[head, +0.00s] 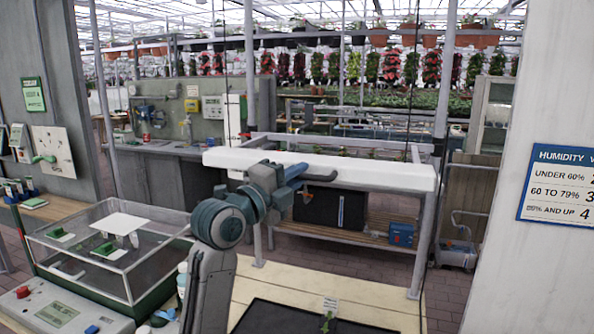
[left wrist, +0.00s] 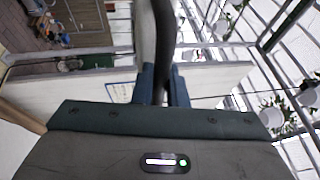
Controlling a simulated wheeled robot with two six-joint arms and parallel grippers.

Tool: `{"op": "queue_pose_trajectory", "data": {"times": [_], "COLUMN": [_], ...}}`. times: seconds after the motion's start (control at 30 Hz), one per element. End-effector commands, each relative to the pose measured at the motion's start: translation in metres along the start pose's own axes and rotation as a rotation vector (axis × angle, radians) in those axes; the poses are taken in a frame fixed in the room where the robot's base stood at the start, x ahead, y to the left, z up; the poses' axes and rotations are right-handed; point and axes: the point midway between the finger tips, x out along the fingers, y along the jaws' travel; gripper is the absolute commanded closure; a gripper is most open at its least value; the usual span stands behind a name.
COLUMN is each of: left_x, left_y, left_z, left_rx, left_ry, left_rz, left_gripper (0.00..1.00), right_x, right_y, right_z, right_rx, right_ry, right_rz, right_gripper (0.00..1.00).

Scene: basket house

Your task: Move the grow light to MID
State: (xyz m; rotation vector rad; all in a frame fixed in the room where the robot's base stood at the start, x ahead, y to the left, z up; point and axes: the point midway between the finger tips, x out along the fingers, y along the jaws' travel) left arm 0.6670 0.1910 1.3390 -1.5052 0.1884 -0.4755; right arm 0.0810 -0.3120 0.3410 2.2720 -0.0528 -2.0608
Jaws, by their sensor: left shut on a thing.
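The grow light (head: 375,174) is a long white bar, roughly level across the middle of the head view. Thin dark cords run up from near both its ends. My left gripper (head: 297,175) is in front of the bar, near its middle. In the left wrist view its blue fingers (left wrist: 164,86) are shut around a dark upright handle (left wrist: 163,40), with the white bar (left wrist: 215,80) behind. No mark reading MID is legible. My right gripper is out of view.
A black tray (head: 290,318) with a small seedling (head: 326,322) and label lies on the pale bench below. A glass-topped case (head: 85,285) stands left. A humidity sign (head: 560,187) hangs on the right wall. A wooden shelf rack (head: 345,235) is behind the bar.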

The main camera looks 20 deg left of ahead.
Motion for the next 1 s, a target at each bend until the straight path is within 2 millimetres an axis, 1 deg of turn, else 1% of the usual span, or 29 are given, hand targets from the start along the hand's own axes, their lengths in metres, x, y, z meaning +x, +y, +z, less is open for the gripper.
{"op": "queue_pose_trajectory", "data": {"times": [0.03,0.1,0.43,0.47,0.53,0.57,0.87,0.97,1.0], "left_x": [-0.002,-0.003,-0.003,-0.003,-0.003,-0.003,-0.005,-0.015,-0.021], "left_y": [0.014,0.018,0.017,0.016,0.016,0.016,0.017,0.018,0.019], "left_z": [-0.001,-0.001,-0.001,-0.001,-0.001,-0.001,-0.001,0.000,-0.001], "left_rx": [0.000,0.000,0.000,0.000,0.000,0.000,0.001,0.004,0.005], "left_ry": [0.000,0.000,0.000,0.000,0.000,0.000,0.000,-0.002,-0.002], "left_rz": [0.002,0.001,0.000,0.000,0.000,0.000,0.000,-0.001,-0.001], "left_gripper": [1.00,1.00,1.00,0.82,0.68,0.66,0.66,0.66,0.66], "right_x": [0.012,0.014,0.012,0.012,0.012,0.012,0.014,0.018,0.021], "right_y": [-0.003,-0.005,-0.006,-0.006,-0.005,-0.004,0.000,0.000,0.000], "right_z": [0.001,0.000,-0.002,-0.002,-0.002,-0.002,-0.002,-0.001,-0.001], "right_rx": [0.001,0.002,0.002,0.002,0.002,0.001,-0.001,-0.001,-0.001], "right_ry": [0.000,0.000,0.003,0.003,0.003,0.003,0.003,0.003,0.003], "right_rz": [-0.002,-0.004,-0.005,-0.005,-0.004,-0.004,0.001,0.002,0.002], "right_gripper": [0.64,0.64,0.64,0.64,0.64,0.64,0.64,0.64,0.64]}}
